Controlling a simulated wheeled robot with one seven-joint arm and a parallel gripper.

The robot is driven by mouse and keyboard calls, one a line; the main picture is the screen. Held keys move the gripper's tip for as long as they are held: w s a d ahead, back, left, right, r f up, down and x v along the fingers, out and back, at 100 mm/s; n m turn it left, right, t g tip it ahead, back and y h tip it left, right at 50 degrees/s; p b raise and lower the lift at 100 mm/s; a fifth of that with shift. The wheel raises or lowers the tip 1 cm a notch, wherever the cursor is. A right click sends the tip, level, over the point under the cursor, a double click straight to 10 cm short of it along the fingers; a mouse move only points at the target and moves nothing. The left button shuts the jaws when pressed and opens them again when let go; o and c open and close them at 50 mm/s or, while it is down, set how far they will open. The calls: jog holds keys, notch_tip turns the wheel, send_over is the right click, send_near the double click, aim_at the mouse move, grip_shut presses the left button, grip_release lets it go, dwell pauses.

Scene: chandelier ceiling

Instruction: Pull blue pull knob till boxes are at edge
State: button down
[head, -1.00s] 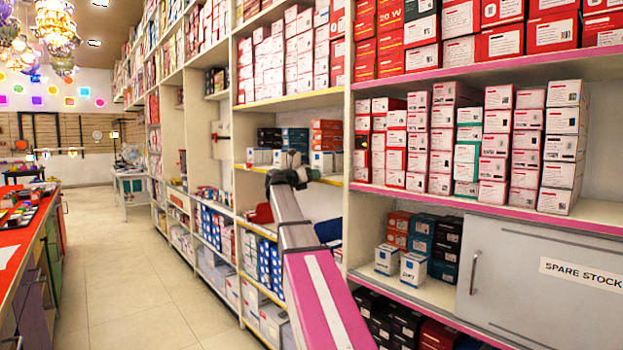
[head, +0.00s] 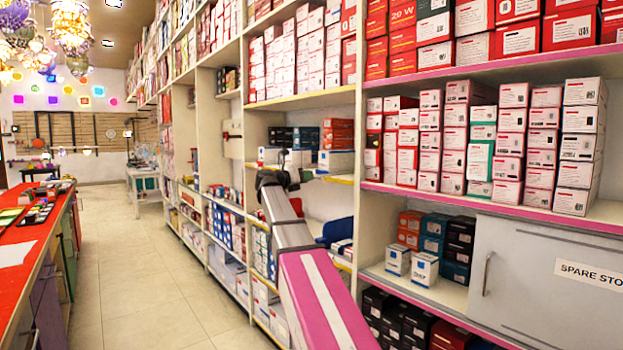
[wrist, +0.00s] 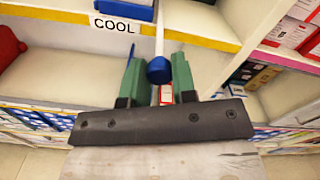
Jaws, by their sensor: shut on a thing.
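The blue pull knob (wrist: 159,70) is between the green fingers of my gripper (wrist: 158,80) in the wrist view, and the gripper is shut on it. A pale rod (wrist: 160,28) runs from the knob up toward a yellow shelf edge labelled COOL (wrist: 115,24). White-and-blue boxes (wrist: 127,10) sit just behind that edge; they also show in the head view (head: 337,161). Red-orange boxes (head: 337,131) and dark boxes (head: 281,137) stand on the same shelf. In the head view the gripper is largely hidden behind my arm, and the knob cannot be made out.
A shelf upright (head: 358,190) stands right of my arm. A pink-edged shelf of stacked boxes (head: 450,190) and a SPARE STOCK cabinet door (head: 540,280) are further right. A red-topped counter (head: 30,240) stands left. The tiled aisle (head: 140,270) between is clear.

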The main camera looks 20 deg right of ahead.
jog(key=c, duration=0.9)
grip_release()
jog(key=v, duration=1)
jog(key=shift+s+a, duration=0.15)
jog(key=shift+a, duration=0.2)
